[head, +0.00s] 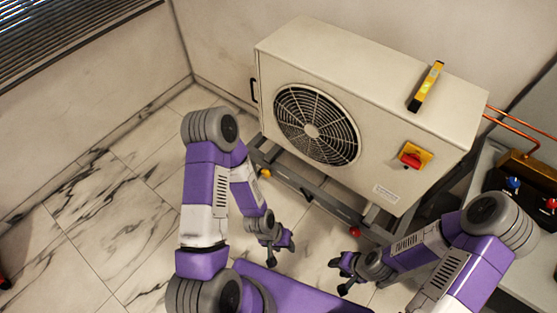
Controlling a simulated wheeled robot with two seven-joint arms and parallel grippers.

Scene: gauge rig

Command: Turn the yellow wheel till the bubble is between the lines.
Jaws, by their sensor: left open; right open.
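A small yellow wheel (265,173) shows low at the left end of the metal frame under the white fan unit (390,100). A yellow and black spirit level (427,86) lies on top of the unit near its right end. Its bubble and lines are too small to make out. My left gripper (282,254) is open and empty, below and slightly right of the yellow wheel in the picture, apart from it. My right gripper (339,275) is open and empty, further right and below the frame.
A red knob (355,231) sits low at the frame's right part. A red and yellow switch (415,155) is on the unit's front. Copper pipes (520,126) run to a bench (490,165) with a gauge set (530,172) at right.

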